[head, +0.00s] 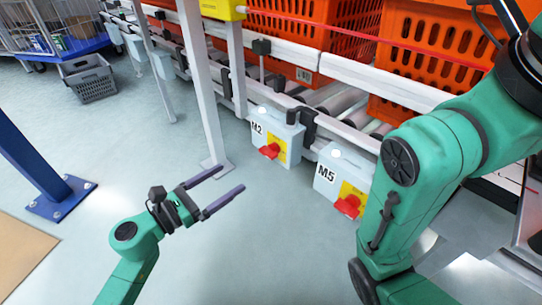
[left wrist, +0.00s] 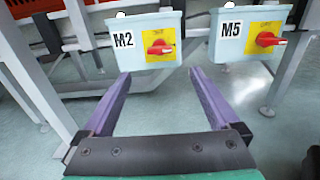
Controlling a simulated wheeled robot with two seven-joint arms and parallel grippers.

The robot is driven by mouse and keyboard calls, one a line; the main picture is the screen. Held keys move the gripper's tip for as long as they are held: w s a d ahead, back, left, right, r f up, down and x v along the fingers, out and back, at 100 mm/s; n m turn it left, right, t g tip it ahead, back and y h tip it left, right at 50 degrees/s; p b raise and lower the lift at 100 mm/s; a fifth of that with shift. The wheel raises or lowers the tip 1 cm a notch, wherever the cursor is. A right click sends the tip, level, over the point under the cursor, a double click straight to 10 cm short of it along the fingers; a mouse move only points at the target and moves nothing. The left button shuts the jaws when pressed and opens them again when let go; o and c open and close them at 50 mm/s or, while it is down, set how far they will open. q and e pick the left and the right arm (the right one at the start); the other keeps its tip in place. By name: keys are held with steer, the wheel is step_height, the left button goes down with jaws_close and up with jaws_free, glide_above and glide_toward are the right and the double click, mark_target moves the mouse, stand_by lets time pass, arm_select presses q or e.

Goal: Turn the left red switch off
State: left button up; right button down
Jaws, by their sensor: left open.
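The left red switch (head: 269,151) sits on a yellow plate on the pale box marked M2, and it also shows in the left wrist view (left wrist: 160,47). Its handle lies roughly level in the wrist view. The other red switch (head: 347,206) is on the box marked M5 to the right, and it shows in the wrist view too (left wrist: 268,39). My left gripper (head: 231,178) is open and empty, with its two purple fingers pointing toward the M2 box and apart from it. My right arm crosses the right side of the head view; its gripper is out of view.
Orange crates (head: 430,45) stand on a roller conveyor with white rails (head: 375,76) behind the boxes. A grey post (head: 205,90) stands left of the M2 box, and a blue post (head: 30,155) is at far left. The floor (head: 270,245) in front is clear.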

mark_target(264, 155)
arm_select(q)
steer(key=b+x, duration=0.2)
steer(key=x, duration=1)
steer(key=shift+w+d, duration=0.2)
steer(key=shift+d, duration=0.05)
steer(key=shift+c, duration=0.3)
steer(key=c, duration=1.3)
